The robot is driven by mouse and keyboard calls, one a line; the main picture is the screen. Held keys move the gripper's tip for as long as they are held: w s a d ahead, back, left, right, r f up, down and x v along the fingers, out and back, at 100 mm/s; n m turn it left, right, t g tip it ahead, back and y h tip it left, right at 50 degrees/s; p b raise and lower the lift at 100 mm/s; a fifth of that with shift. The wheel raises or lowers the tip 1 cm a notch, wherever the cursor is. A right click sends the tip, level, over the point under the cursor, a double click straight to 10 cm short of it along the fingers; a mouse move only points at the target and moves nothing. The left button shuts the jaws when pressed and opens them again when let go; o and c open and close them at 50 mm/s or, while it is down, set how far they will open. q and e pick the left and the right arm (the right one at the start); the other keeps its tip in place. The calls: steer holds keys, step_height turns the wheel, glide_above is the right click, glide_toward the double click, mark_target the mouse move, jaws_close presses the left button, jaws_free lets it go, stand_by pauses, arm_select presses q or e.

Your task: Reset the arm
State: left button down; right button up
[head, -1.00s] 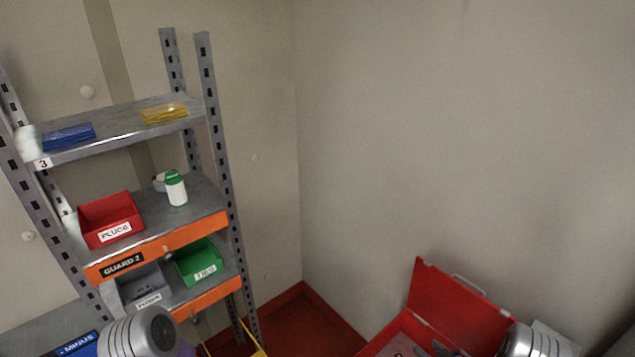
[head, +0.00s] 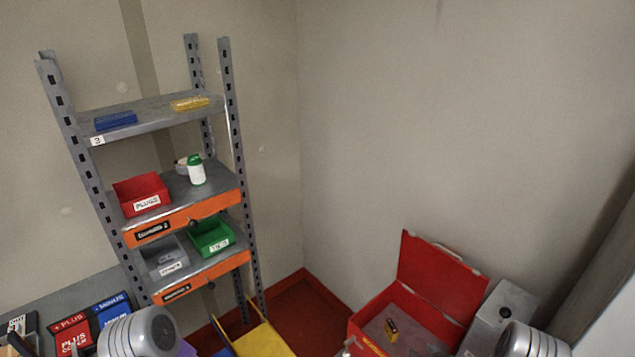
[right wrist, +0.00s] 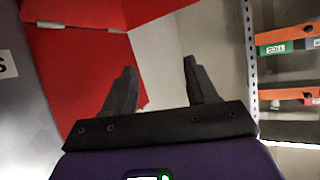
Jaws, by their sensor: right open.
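My right gripper (right wrist: 160,78) shows in the right wrist view. Its two dark fingers stand apart with nothing between them. Behind them are red panels and a pale wall. In the head view a rounded grey link of my right arm (head: 525,342) shows at the bottom right edge. A similar link of my left arm (head: 145,332) shows at the bottom left, with a bit of purple beside it. My left gripper is out of view.
An open red box (head: 440,283) holds a small yellow-and-black item (head: 391,330). A grey case (head: 500,312) stands beside it. A metal shelf (head: 150,118) with bins is on the left. Red PLUS (head: 72,335) and blue MINUS (head: 112,308) blocks are at the lower left. A yellow container (head: 265,342) is at the bottom.

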steer(key=s+a+f+m+g+b, duration=0.2)
steer(key=s+a+f+g+b, duration=0.15)
steer(key=a+f+b, duration=0.4)
steer(key=s+a+f+m+g+b, duration=0.2)
steer(key=s+a+f+b, duration=0.2)
steer(key=f, duration=0.7)
arm_select(q)
step_height(320, 180, down, 21)
steer(key=w+b, duration=0.1)
steer(key=b, duration=0.7)
steer(key=shift+w, duration=0.35)
arm_select(e)
steer(key=s+a+f+g, duration=0.3)
steer(key=s+a, duration=0.2)
steer(key=s, duration=0.2)
steer(key=s+a+f+m+g, duration=0.1)
steer(key=s+a+f+g, duration=0.2)
steer(key=s, duration=0.5)
steer(key=shift+a+f+y, duration=0.4)
steer(key=shift+a+f, duration=0.4)
steer(key=shift+a, duration=0.35)
